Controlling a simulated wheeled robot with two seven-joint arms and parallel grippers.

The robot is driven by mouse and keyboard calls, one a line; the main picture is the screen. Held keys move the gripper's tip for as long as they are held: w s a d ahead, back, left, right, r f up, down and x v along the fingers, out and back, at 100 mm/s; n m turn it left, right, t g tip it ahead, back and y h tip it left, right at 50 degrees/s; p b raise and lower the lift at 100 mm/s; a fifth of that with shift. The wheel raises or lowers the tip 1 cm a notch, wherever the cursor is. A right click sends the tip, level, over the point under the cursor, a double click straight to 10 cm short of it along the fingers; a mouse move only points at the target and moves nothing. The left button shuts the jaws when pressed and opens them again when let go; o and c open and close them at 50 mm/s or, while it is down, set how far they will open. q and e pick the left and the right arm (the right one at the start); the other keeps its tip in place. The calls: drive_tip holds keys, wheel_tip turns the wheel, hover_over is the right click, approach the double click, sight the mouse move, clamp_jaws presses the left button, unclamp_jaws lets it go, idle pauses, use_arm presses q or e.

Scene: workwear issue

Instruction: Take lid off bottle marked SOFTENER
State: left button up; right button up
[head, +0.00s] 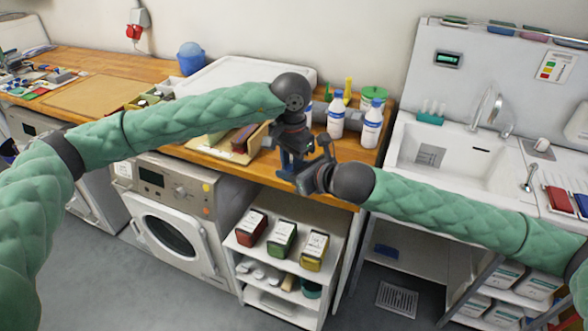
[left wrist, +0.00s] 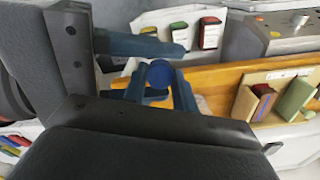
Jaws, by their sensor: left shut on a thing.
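My left gripper (head: 289,160) is over the front edge of the wooden worktop. In the left wrist view (left wrist: 160,82) its blue fingers are shut on a round blue lid (left wrist: 161,73). What is under this lid is mostly hidden by the fingers. My right gripper (head: 308,176) is close beside it, pointing left; its fingertips are hidden or merge with the left ones, so its opening is unclear. No SOFTENER marking is legible.
A green-lidded tub (head: 374,94) stands behind the bottles. A board with dark blocks (head: 243,139) lies left of my grippers. Below are a washing machine (head: 172,236) and a shelf with red, green and yellow boxes (head: 282,239). A sink (head: 446,150) is at the right.

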drive_tip(key=c, duration=0.7)
use_arm(q)
drive_tip(key=o, duration=1.1)
drive_tip(key=shift+o, duration=0.2)
